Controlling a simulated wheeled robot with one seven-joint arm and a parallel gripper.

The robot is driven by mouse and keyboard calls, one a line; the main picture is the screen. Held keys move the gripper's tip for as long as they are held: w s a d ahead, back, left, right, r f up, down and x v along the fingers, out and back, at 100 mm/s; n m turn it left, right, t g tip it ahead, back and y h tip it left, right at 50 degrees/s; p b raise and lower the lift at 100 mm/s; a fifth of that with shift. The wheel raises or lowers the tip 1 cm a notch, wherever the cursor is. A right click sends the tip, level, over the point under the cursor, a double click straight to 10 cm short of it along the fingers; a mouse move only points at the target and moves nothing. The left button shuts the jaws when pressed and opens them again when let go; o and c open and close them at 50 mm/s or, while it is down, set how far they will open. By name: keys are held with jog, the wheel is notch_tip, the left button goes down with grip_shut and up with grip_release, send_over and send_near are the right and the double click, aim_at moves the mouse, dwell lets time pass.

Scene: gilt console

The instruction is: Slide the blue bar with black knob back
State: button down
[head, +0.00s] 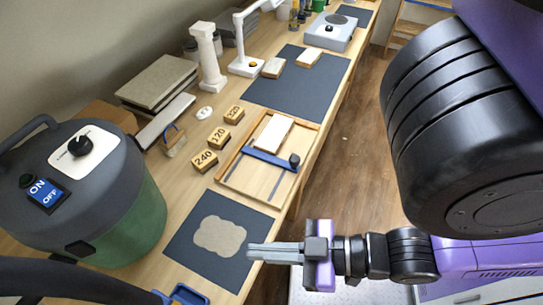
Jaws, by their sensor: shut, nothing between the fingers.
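The blue bar (263,158) lies across a wooden tray (230,179) on the workbench, near the tray's middle. Its black knob (294,158) stands at the bar's right end. A white block (271,132) lies in the tray on the far side of the bar. My gripper (249,252) is shut and empty, pointing left over the right edge of the near dark mat. It is apart from the bar, nearer to me than the tray.
Wooden blocks marked 240 (205,161), 120 and 320 stand left of the tray. A dark mat (185,238) with a beige patch lies in front of it. A large green canister (131,220) fills the left. Floor (345,165) is open right of the bench.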

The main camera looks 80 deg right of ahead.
jog(key=c, duration=1.7)
grip_release()
jog(key=shift+d, duration=0.1)
jog(key=o, duration=0.4)
jog(key=shift+w+d+f+m+h+b, duration=0.1)
jog(key=shift+d+f+m+h+b, duration=0.1)
jog(key=shift+d+m+h+b, duration=0.15)
jog(key=shift+c, duration=0.2)
jog(key=shift+o, duration=1.2)
jog(key=d+f+m+h+b, duration=0.2)
jog(key=d+m+h, duration=0.1)
jog(key=d+h, duration=0.2)
jog(key=shift+w+d+f, duration=0.15)
jog(key=shift+w+d, duration=0.2)
jog(key=shift+d, duration=0.1)
jog(key=m+g+h+b, duration=0.5)
jog(key=m+g+h, duration=0.2)
jog(key=m+h, duration=0.25)
send_near(297, 163)
jog(key=x, duration=0.4)
jog(key=shift+n+h, duration=0.3)
jog(key=shift+h, duration=0.1)
jog(key=shift+p+x, duration=0.9)
jog(key=shift+x, duration=2.9)
jog(key=shift+f, duration=0.15)
